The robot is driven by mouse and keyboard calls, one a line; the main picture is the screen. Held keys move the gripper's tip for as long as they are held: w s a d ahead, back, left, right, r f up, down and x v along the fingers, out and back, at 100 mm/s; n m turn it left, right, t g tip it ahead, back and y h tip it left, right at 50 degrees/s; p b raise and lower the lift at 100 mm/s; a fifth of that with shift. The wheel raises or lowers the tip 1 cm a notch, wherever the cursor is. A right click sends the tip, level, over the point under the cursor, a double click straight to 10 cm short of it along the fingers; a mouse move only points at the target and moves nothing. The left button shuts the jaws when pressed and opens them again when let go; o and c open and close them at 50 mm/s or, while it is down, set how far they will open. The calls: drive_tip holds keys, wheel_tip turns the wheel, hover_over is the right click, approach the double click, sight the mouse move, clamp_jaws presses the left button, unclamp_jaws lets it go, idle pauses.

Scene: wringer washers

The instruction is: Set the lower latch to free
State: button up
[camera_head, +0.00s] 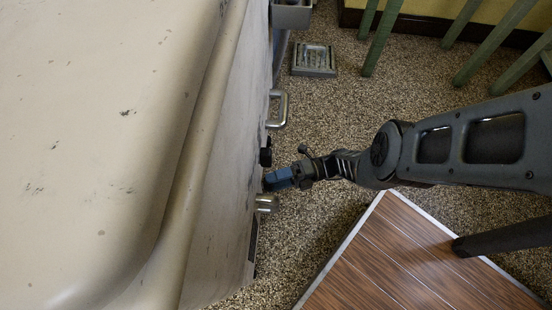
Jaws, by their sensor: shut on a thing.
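The beige washer (130,120) fills the left of the view, its side wall facing right. My gripper (270,181) reaches in from the right and its blue jaws are against this side wall. The jaws are shut on a small fitting there, which I take to be the lower latch; the jaws hide it, so its setting cannot be told. A black fitting (265,153) sticks out of the wall just above the jaws in the picture. A silver cylindrical knob (266,203) sits just below them.
A metal bar handle (281,108) and a grey bracket (292,16) stick out farther up the wall. Green legs (382,38) stand at the top right. A wood-slatted top (400,265) lies below my arm. Speckled floor is free between.

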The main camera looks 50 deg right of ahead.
idle(0.3)
drive_tip(key=o, duration=1)
drive_tip(key=shift+o, duration=0.2)
drive_tip(key=b+v, duration=0.1)
drive_tip(key=v, duration=0.7)
drive_tip(key=shift+a, duration=0.15)
